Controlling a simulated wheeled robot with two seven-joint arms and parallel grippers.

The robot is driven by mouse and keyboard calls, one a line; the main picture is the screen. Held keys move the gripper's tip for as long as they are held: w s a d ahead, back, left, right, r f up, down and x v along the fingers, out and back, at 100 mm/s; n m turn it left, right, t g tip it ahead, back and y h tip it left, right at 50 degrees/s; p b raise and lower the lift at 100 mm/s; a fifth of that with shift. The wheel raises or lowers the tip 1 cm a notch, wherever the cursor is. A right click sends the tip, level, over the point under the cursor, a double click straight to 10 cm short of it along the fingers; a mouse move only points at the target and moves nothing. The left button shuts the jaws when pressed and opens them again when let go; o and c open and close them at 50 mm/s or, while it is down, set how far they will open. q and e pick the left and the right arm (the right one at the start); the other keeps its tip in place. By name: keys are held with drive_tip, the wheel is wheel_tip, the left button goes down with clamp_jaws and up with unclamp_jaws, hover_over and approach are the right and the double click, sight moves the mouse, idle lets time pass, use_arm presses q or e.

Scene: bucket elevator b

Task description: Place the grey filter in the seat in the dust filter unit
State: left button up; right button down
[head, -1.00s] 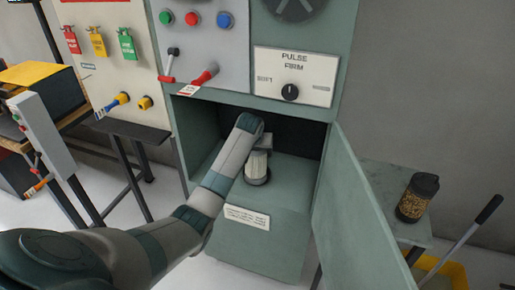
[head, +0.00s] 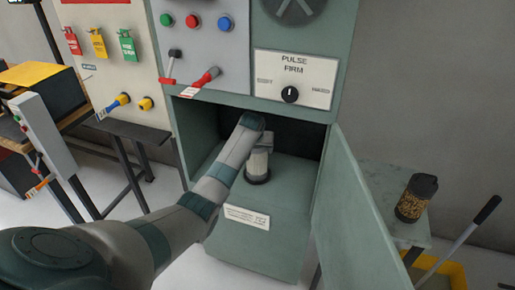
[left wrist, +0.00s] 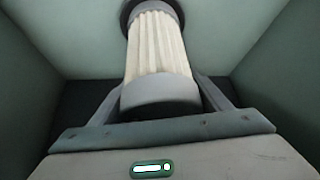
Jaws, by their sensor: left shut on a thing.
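The grey filter (head: 258,161), a pale pleated cylinder with a grey end cap, stands inside the open dust filter unit (head: 262,235). My left gripper (head: 264,142) is shut on it near its capped end. The left wrist view shows the pleats (left wrist: 156,45) and the near cap (left wrist: 160,95) between the fingers. The filter's far end is at the dark round seat (head: 257,178) on the compartment floor, also seen in the left wrist view (left wrist: 127,14). I cannot tell whether it is fully down in the seat. My right gripper is not in view.
The unit's door (head: 362,210) hangs open on the right. Compartment walls stand close around my left gripper. Above are a panel with a dial (head: 290,94) and red-handled levers (head: 205,80). A jar (head: 416,197) stands on a side table at right.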

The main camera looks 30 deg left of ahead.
use_arm(q)
drive_tip(key=o, duration=1.3)
drive_tip(key=shift+o, duration=0.3)
drive_tip(key=shift+r, duration=0.15)
